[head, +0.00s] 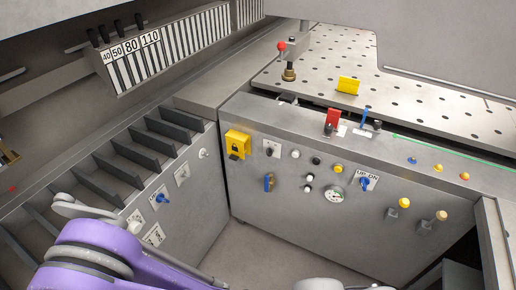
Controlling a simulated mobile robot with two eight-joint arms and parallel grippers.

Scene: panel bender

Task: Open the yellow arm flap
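Two yellow parts could be the yellow arm flap, and I cannot tell which. In the head view a small yellow plate (348,85) stands upright on the perforated table. A yellow box (237,143) with a dark lock-like mark and a dark part at its lower edge sits on the left end of the front control panel. A purple link of my own arm fills the lower left. Neither of my grippers shows in this view, and nothing touches either yellow part.
A red-knobbed post (288,62) rises from the table. The control panel (300,230) carries knobs, buttons and a gauge (334,195). Slotted dividers (118,170) line the left side.

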